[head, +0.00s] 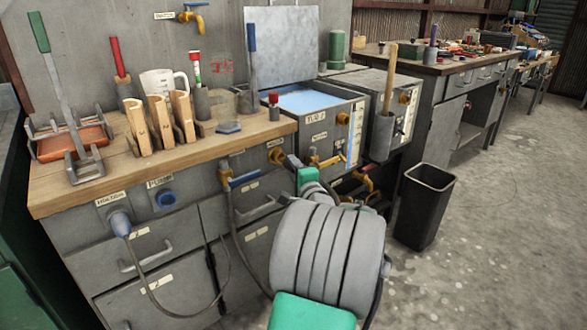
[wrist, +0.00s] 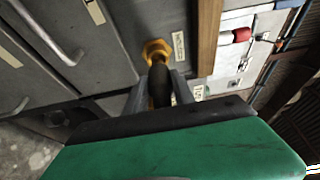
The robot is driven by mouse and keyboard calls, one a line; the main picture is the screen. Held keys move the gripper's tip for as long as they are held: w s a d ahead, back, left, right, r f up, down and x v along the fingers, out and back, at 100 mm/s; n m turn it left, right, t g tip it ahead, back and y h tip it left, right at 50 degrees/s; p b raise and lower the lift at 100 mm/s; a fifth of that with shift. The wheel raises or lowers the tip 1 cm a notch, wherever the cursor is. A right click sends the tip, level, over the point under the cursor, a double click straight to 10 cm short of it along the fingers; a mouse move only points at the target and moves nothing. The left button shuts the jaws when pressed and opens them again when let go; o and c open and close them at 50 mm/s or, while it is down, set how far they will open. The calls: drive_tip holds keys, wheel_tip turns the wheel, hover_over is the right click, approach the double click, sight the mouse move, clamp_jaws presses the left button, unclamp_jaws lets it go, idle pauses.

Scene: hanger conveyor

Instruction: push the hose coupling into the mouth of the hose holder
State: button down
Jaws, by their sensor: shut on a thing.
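The hose holder (head: 276,156) is a brass-yellow ring on the grey cabinet front, under the bench top's right end. It also shows in the wrist view as a brass hexagonal mouth (wrist: 154,47) beside a small label. My gripper (wrist: 158,88) is shut on the hose coupling (wrist: 157,76), a dark cylinder with brass showing nearer the palm. The coupling points at the holder, and its far end overlaps the mouth in the wrist view. I cannot tell how far it is inside. In the head view my arm hides most of the coupling.
A blue-handled tap (head: 243,179) with a dark hose sits left of the holder. A brass valve (head: 325,159) projects from the grey tank at its right. A black bin (head: 424,205) stands on the floor to the right, where the floor is otherwise open.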

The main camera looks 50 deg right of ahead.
sight(287, 164)
drive_tip(key=shift+w+d+r+p, duration=0.1)
drive_tip(key=shift+w+p, duration=0.15)
drive_tip(key=shift+w, duration=0.25)
drive_tip(key=shift+w+d+f+p, duration=0.1)
drive_tip(key=shift+w+d+p, duration=0.1)
drive_tip(key=shift+w, duration=0.35)
drive_tip(key=shift+w+d+r+p, duration=0.1)
drive_tip(key=shift+w+p, duration=0.15)
drive_tip(key=shift+w, duration=0.25)
idle(1.7)
drive_tip(key=c, duration=1.3)
unclamp_jaws()
drive_tip(key=o, duration=0.6)
drive_tip(key=shift+c, duration=0.2)
drive_tip(key=shift+s+a, duration=0.1)
drive_tip(key=p+v, duration=0.1)
drive_tip(key=v, duration=0.6)
drive_tip(key=shift+s+a, duration=0.15)
drive_tip(key=shift+s, duration=0.05)
drive_tip(key=shift+a, duration=0.1)
